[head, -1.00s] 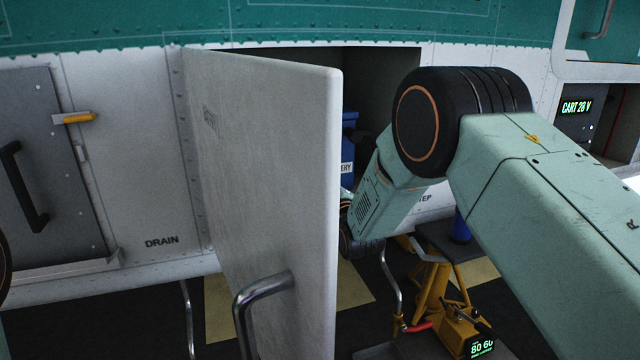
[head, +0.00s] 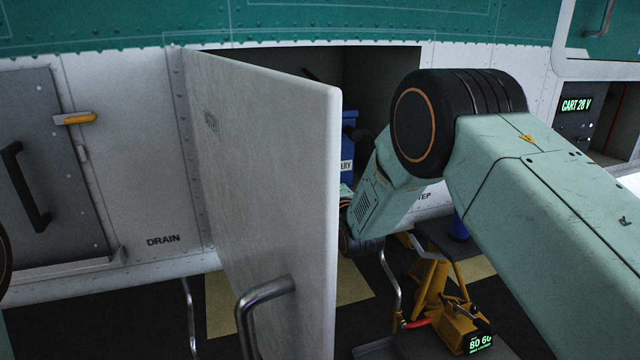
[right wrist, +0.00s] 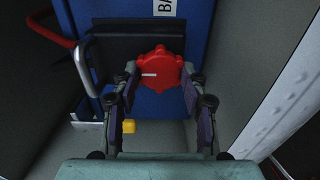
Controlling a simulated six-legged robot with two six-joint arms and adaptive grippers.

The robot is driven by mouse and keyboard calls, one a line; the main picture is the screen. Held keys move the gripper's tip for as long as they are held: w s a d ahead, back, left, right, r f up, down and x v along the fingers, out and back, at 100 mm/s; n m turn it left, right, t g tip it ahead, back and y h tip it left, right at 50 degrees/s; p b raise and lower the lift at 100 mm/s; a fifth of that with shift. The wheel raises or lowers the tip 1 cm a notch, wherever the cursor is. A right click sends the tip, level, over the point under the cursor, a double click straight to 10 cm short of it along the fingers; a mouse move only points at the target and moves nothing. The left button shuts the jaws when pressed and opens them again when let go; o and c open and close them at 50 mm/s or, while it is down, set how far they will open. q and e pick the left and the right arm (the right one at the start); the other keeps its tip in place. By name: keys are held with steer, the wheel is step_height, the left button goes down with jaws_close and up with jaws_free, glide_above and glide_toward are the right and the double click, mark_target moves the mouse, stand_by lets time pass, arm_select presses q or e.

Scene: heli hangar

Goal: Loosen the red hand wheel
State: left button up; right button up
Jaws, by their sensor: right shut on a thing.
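The red hand wheel (right wrist: 158,70) shows in the right wrist view, on the front of a blue battery box (right wrist: 150,103). It has a lobed rim and a white mark pointing left. My right gripper (right wrist: 160,78) has its two fingers on the left and right sides of the wheel, shut on it. In the head view the blue box (head: 348,165) shows partly inside the open bay, and the wheel and my right gripper are hidden behind the open door (head: 265,180) and my right arm. My left gripper is not in view.
The open door with its metal handle (head: 262,292) stands out left of my right arm. A yellow jack (head: 437,290) stands under the step at lower right.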

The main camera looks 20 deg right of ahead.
stand_by(0.4)
steer(key=o, duration=1.2)
steer(key=shift+c, duration=0.2)
steer(key=s, duration=1.2)
steer(key=shift+d, duration=0.2)
